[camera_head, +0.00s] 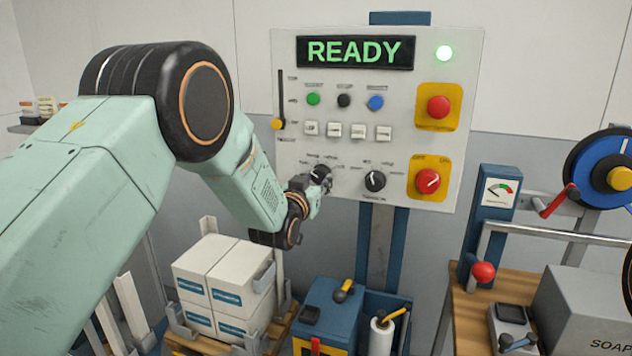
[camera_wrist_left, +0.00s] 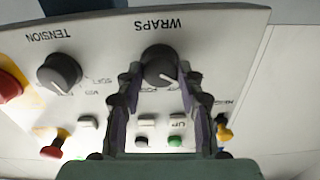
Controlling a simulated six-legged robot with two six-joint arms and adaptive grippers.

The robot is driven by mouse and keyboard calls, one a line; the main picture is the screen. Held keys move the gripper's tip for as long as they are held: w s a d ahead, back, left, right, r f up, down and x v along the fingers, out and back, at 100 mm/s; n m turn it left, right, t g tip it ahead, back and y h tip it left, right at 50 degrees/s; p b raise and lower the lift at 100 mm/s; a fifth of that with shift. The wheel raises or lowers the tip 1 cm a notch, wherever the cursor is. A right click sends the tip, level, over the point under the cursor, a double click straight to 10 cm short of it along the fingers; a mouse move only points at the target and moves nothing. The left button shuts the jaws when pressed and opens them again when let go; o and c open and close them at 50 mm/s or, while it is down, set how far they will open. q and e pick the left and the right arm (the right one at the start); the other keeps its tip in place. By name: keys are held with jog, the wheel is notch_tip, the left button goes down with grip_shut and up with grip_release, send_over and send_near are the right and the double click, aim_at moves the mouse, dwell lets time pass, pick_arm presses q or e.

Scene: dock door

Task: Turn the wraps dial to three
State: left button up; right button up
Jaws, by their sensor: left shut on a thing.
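The wraps dial (camera_head: 320,171) is a black knob low on the white control panel, left of the tension dial. In the left wrist view, which is upside down, the wraps dial (camera_wrist_left: 160,60) sits under its WRAPS label. Its white pointer mark points toward the lower right there. My left gripper (camera_head: 316,182) is at the panel with its fingers on either side of the dial, shut on it; the fingers also show in the left wrist view (camera_wrist_left: 159,76). They hide part of the dial in the head view, and the numbers around it are too blurred to read. My right gripper is not in view.
The tension dial (camera_head: 375,181) is close on the right. A red rotary switch (camera_head: 428,180) and a red stop button (camera_head: 438,107) are farther right. Buttons lie above, and a yellow-knobbed slider (camera_head: 278,124) is at the panel's left. The display (camera_head: 355,52) reads READY beside a lit green lamp.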

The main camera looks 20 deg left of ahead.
pick_arm(q)
jog(key=m+b, duration=0.1)
jog(key=m, duration=0.3)
jog(key=shift+r+m+b, duration=0.1)
jog(key=shift+m+b, duration=0.35)
jog(key=shift+m, duration=1.15)
jog(key=o, duration=1.2)
jog(key=shift+w, duration=0.1)
jog(key=s, duration=1.2)
jog(key=shift+s+a, duration=0.1)
jog(key=shift+a, duration=0.1)
